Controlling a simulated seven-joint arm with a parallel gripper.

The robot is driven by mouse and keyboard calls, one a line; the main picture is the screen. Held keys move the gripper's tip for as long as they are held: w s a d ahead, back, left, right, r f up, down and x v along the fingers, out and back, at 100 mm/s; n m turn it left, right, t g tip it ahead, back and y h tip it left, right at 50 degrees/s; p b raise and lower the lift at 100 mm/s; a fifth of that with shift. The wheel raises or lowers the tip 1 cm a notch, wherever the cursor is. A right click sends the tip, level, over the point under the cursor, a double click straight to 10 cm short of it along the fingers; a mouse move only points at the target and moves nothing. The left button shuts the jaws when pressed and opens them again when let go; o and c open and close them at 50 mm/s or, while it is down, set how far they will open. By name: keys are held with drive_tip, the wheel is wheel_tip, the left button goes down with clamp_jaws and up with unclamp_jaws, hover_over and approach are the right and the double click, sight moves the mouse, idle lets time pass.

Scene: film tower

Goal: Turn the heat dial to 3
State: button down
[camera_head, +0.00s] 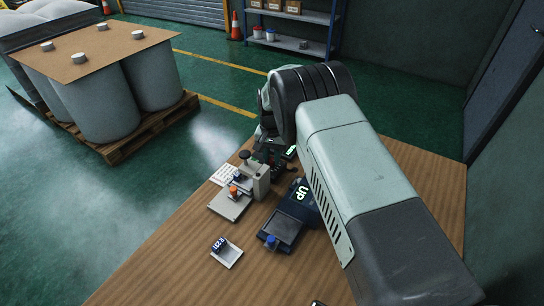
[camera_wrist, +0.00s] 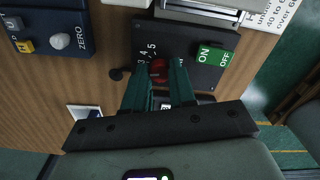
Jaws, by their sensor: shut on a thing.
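The heat dial (camera_wrist: 158,69) is a red knob on a dark control panel (camera_wrist: 185,40) in the wrist view. White numbers 3, 4 and 5 show on the panel beside the dial; other marks are hidden by my fingers. I cannot make out a pointer on the dial or which number it is set to. My gripper (camera_wrist: 159,76) is shut on the dial, one teal finger on each side. In the head view my arm mostly hides the dial and the gripper.
A green ON/OFF switch (camera_wrist: 212,56) sits on the panel close to the right finger. A blue unit marked ZERO (camera_wrist: 50,35) is at the left. In the head view, a pale press-like device (camera_head: 256,180) and a dark scale-like unit (camera_head: 283,229) stand on the wooden table (camera_head: 170,255).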

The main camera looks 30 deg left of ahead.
sight(272, 160)
drive_tip(key=shift+m, duration=0.9)
drive_tip(key=c, duration=0.9)
unclamp_jaws()
wheel_tip(272, 160, up, 11)
drive_tip(key=shift+f, duration=0.1)
